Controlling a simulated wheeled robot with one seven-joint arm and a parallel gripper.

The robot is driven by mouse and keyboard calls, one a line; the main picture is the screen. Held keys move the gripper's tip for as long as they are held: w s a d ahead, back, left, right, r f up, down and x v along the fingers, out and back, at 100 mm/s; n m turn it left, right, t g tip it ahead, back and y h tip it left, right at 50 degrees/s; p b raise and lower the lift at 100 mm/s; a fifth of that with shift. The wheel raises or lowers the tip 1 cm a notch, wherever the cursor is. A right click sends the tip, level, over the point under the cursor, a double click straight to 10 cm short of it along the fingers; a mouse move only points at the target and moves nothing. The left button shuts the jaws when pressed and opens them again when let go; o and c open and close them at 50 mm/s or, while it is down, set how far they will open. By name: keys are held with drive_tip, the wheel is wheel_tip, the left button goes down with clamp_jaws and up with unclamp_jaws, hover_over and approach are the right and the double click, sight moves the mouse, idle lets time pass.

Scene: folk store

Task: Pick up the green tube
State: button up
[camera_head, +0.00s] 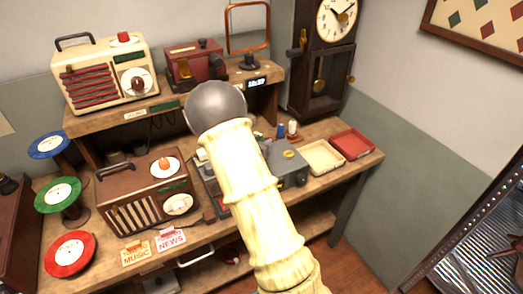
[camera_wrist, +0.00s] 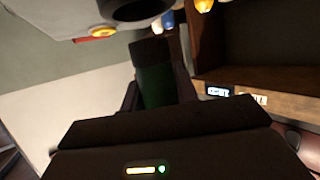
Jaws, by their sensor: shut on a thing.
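The green tube (camera_wrist: 155,86) shows in the wrist view, with a dark end pointing up the picture. My gripper (camera_wrist: 157,92) is shut on it, with one dark finger on each side of the tube. The lower part of the tube is hidden behind the gripper body. In the head view my pale arm reaches over the workbench and hides the gripper and the tube. I cannot tell from there whether the tube touches anything.
The workbench carries a brown radio (camera_head: 150,200), a grey device (camera_head: 285,165), a cream tray (camera_head: 323,157) and a red tray (camera_head: 352,142). A cream radio (camera_head: 103,78) stands on the raised shelf (camera_head: 125,115). A tall clock (camera_head: 325,60) stands behind. Coloured discs lie at left.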

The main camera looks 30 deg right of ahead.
wheel_tip(320, 180, up, 6)
drive_tip(key=shift+f, duration=0.15)
idle(0.6)
